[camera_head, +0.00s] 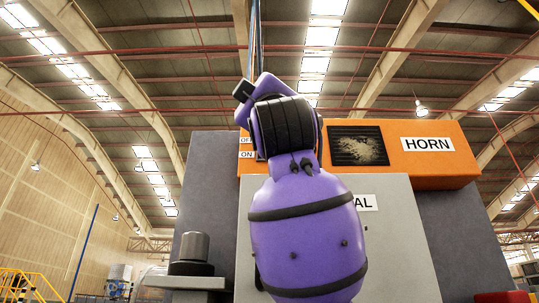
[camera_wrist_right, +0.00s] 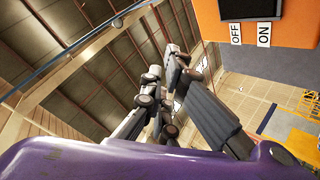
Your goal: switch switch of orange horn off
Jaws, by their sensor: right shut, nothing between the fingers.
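The orange horn box (camera_head: 440,160) sits high in the head view, with a dark grille and a HORN label (camera_head: 428,144). Its OFF and ON labels (camera_head: 246,154) show at its left end, partly hidden by my purple right arm. In the right wrist view the orange box (camera_wrist_right: 212,20) is at the upper right, with the OFF label (camera_wrist_right: 236,33) and the ON label (camera_wrist_right: 264,34) beside a dark panel. I cannot make out the switch itself. My right gripper (camera_wrist_right: 174,58) is shut and empty, left of the labels in that view. My left gripper is not in view.
A grey box (camera_head: 400,250) with a partly hidden label stands below the horn box, before a dark panel (camera_head: 210,190). A dark cylinder (camera_head: 194,247) stands on a ledge at the left. Yellow railings (camera_head: 25,285) are far back. The space left of the dark panel looks open.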

